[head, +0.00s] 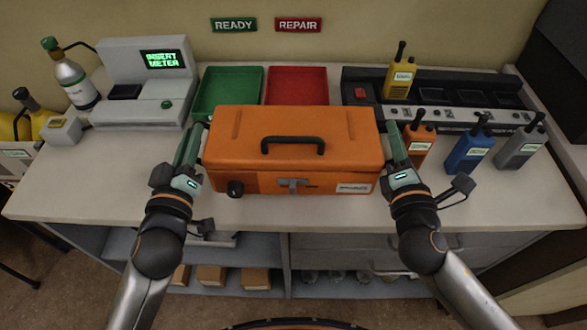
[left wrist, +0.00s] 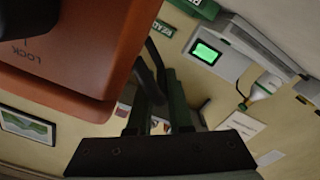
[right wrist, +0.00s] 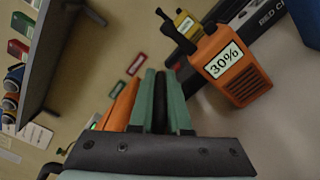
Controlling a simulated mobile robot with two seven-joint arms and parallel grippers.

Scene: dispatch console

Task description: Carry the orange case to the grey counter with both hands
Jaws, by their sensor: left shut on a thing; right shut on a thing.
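The orange case (head: 290,140) has a dark top handle (head: 292,144) and a front latch, and looks level. It is over the front middle of the grey counter (head: 80,195); I cannot tell whether it rests on it or hangs just above. My left gripper (head: 190,145) is shut at the case's left side, and my right gripper (head: 397,145) is shut at its right side. In the right wrist view, a dark bar sits between the fingers (right wrist: 161,100). In the left wrist view, the case (left wrist: 80,40) fills the upper left. Its underside is hidden in the head view.
Green (head: 228,90) and red (head: 297,84) trays lie behind the case. A meter station (head: 145,80) stands at the left. Orange (head: 418,143), blue (head: 470,152) and grey (head: 520,148) radios stand close at the right, before a charger rack (head: 440,112). The counter's front left is clear.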

